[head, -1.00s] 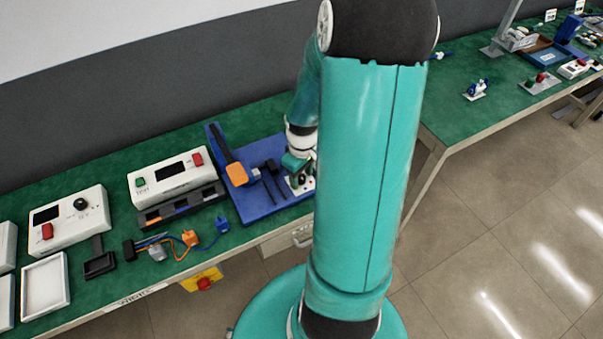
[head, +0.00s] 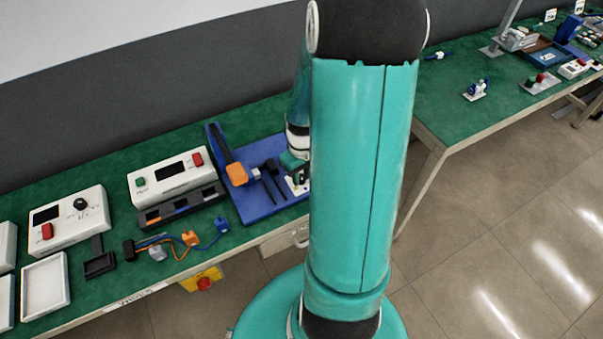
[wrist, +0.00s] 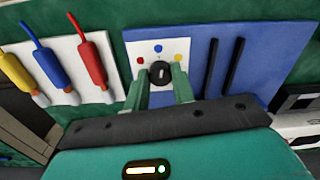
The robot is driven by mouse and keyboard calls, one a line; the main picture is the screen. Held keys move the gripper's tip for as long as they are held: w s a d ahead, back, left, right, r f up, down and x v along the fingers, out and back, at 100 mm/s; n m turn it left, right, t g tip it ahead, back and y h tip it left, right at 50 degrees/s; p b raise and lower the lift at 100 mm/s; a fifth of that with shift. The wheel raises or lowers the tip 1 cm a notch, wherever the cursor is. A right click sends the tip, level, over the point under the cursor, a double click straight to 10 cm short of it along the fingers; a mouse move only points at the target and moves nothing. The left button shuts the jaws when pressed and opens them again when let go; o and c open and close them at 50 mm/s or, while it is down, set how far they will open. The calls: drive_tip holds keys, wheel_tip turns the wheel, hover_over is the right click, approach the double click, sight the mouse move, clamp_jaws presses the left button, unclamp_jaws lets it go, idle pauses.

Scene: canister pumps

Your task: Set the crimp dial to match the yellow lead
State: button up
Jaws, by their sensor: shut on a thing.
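The crimp dial (wrist: 159,71) is a black round knob with a pale pointer mark, set on a white plate (wrist: 150,48). Around it on the plate are a red dot at left, a blue dot above and a yellow dot at right. The mark looks close to upright; its exact aim is too small to tell. My gripper (wrist: 161,80) is shut on the dial, one green finger on each side. In the head view, my gripper (head: 294,166) is over the plate, largely behind my arm. The yellow lead (wrist: 17,72) is at the far left of the wrist view.
A blue lead (wrist: 47,66) and a red lead (wrist: 86,62) lie beside the yellow one on a white card. The blue board (head: 262,211) carries dark bars and an orange-ended lever (head: 236,174). A white tester box (head: 171,173) stands to its left.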

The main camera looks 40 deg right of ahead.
sight(302, 177)
drive_tip(key=m, duration=0.4)
drive_tip(key=shift+m, duration=2.9)
drive_tip(key=o, duration=1)
drive_tip(key=shift+r, duration=0.15)
wheel_tip(302, 177, up, 14)
drive_tip(key=shift+s+f, duration=0.15)
drive_tip(key=shift+f, duration=0.05)
drive_tip(key=s+a+r+n+t, duration=0.2)
drive_tip(key=a+r+n, duration=0.3)
drive_tip(key=a, duration=0.6)
drive_tip(key=s+a+r+n+t, duration=0.2)
drive_tip(key=a+r+n, duration=0.4)
drive_tip(key=a, duration=0.6)
wheel_tip(302, 177, up, 3)
drive_tip(key=shift+s+f+t, duration=0.1)
drive_tip(key=shift+s+t, duration=0.25)
drive_tip(key=shift+t, duration=0.45)
